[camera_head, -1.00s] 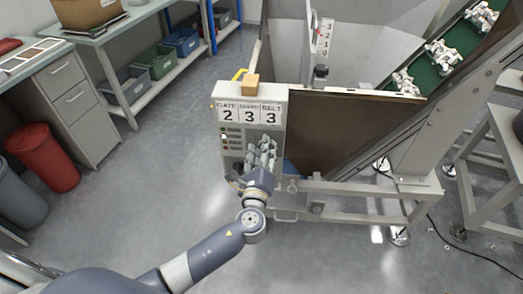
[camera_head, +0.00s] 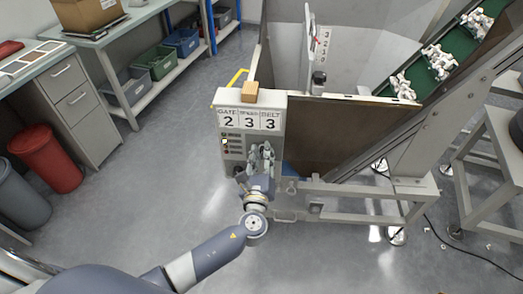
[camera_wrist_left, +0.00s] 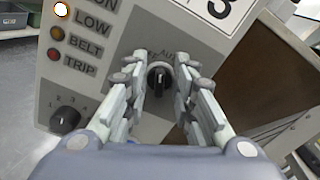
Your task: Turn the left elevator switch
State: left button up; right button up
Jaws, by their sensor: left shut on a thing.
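The grey control box (camera_head: 232,110) carries the labels GATE 2, SHAKER-like blurred text 3 and BELT 3 on its top face. A black rotary switch (camera_wrist_left: 159,78) marked AUTO sits on its front panel in the wrist view, its pointer near upright. My left gripper (camera_head: 262,150) is at the panel front; in the wrist view its two fingers (camera_wrist_left: 157,76) are on either side of the switch, shut on it. In the head view the gripper hides the switch. My right gripper is in neither view.
A second black knob (camera_wrist_left: 65,119) with numbers sits lower left on the panel, below a column of lamps. A wooden block (camera_head: 250,91) is on top of the box. A hopper (camera_head: 335,135) and a green belt (camera_head: 415,70) carrying white parts stand to the right.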

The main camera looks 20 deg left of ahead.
pick_arm(q)
jog(key=shift+w+d+m+p, duration=0.15)
jog(key=shift+m+p, duration=1.25)
jog(key=shift+m, duration=0.9)
jog(key=shift+s+d+m+p, duration=0.15)
jog(key=shift+m+p, duration=1.2)
jog(key=shift+m, duration=0.95)
jog(key=shift+w+d+m+p, duration=0.15)
jog(key=shift+m+p, duration=1.25)
jog(key=shift+m, duration=0.9)
jog(key=shift+f, duration=0.1)
jog(key=o, duration=0.9)
jog(key=shift+o, duration=0.2)
jog(key=v, duration=1.2)
